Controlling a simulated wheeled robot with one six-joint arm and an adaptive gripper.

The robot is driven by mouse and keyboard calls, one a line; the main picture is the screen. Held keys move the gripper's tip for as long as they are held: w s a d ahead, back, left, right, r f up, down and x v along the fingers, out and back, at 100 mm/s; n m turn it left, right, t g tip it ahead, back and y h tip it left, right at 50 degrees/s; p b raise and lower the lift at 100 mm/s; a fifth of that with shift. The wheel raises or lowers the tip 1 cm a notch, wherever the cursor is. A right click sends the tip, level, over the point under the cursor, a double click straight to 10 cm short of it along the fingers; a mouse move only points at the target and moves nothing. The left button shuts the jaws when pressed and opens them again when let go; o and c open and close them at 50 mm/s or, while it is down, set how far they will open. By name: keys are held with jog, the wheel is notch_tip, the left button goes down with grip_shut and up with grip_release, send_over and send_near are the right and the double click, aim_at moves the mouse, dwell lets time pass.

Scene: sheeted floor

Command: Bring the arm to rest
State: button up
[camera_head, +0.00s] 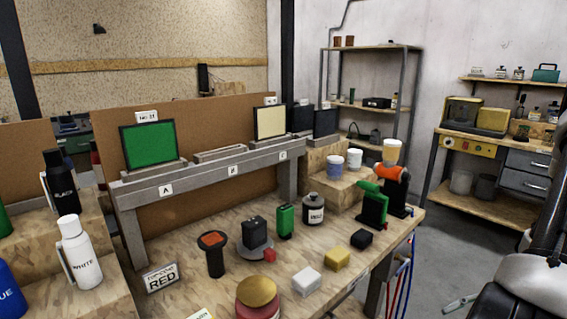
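White and black parts at the right edge look like my own arm, folded close to the camera. The fingers of my gripper do not show clearly, so I cannot see whether it holds anything. The wooden workbench (215,292) stands in front of me, apart from the arm parts. On it is a grey stand with slots marked A, B and C, bearing a green panel (148,145) at A and a cream panel (270,121) at C.
A "TOP-COAT RED" sign (161,278), a white block (306,281), a yellow block (337,258) and a black block (361,239) lie on the bench. White (80,255) and black bottles stand left. Shelves line the back wall. Grey floor is open between bench and right-hand shelves.

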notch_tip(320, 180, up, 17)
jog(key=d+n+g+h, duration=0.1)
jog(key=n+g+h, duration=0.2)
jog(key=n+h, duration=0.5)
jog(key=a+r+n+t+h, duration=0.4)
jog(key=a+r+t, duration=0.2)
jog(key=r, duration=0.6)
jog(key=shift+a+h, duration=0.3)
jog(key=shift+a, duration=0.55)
